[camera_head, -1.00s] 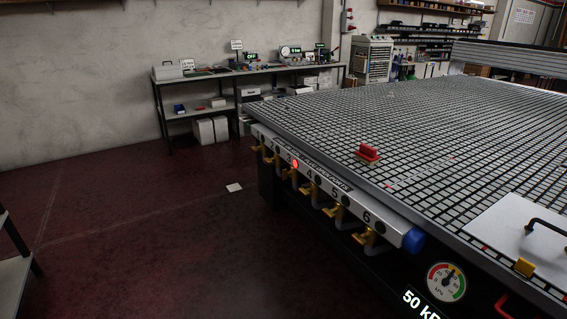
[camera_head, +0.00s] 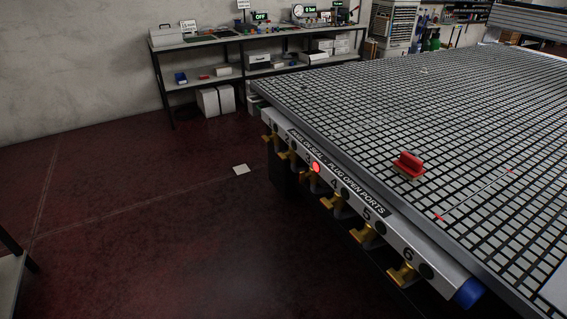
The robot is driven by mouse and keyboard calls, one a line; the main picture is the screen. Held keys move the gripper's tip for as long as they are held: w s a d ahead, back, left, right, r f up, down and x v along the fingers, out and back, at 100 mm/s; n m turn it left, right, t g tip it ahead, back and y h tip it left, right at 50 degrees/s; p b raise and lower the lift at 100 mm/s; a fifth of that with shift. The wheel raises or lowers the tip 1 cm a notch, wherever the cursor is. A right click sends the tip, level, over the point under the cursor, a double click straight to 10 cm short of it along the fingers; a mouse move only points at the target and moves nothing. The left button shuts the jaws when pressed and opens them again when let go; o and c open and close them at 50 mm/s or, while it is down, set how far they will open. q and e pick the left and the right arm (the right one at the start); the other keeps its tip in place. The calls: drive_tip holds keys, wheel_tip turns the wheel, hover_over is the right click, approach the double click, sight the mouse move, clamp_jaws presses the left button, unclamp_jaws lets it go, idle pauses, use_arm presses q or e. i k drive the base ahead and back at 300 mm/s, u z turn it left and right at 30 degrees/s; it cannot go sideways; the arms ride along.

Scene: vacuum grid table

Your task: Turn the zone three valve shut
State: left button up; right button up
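The valve rail (camera_head: 390,221) runs along the near left edge of the grid table, with a row of numbered yellow valve handles below it. The zone three valve handle (camera_head: 303,178) hangs under the rail beside a lit red lamp (camera_head: 316,168), which covers or sits next to its number. Valve 6 (camera_head: 403,274) is nearest, and valve 1 (camera_head: 269,137) is farthest. The handle angle of valve three is too small to tell surely. Neither of my grippers is in view.
The grid table (camera_head: 470,130) fills the right side, with a red block (camera_head: 408,166) on top. A workbench (camera_head: 250,38) stands along the back wall. The dark red floor (camera_head: 150,220) left of the rail is clear apart from a white sheet (camera_head: 241,170).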

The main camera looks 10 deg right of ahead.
sight(302, 175)
drive_tip(key=z, duration=0.25)
drive_tip(key=i, duration=1.2)
drive_tip(key=z, duration=0.5)
